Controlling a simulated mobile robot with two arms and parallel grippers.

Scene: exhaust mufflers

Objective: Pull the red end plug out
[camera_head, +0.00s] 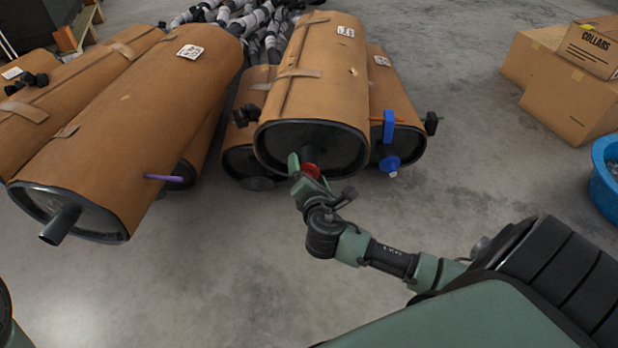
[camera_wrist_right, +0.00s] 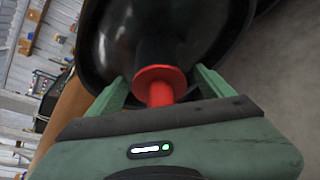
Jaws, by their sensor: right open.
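The red end plug (camera_head: 311,170) sits at the black end cap (camera_head: 335,148) of the middle brown-wrapped muffler (camera_head: 325,85). In the right wrist view the red plug (camera_wrist_right: 160,84) shows a round flange and a stub pointing toward my palm. My right gripper (camera_head: 307,166) is open, with one green finger on each side of the plug. The fingers (camera_wrist_right: 160,85) look apart from the plug in the right wrist view. Where the plug meets the pipe is hidden behind its flange. My left gripper is not in view.
A larger muffler (camera_head: 150,120) with an open pipe (camera_head: 60,226) lies at the left. A muffler at the right has a blue plug (camera_head: 389,163) and blue clamp (camera_head: 388,127). Cardboard boxes (camera_head: 560,95) and a blue tub (camera_head: 605,185) stand right. The concrete floor in front is clear.

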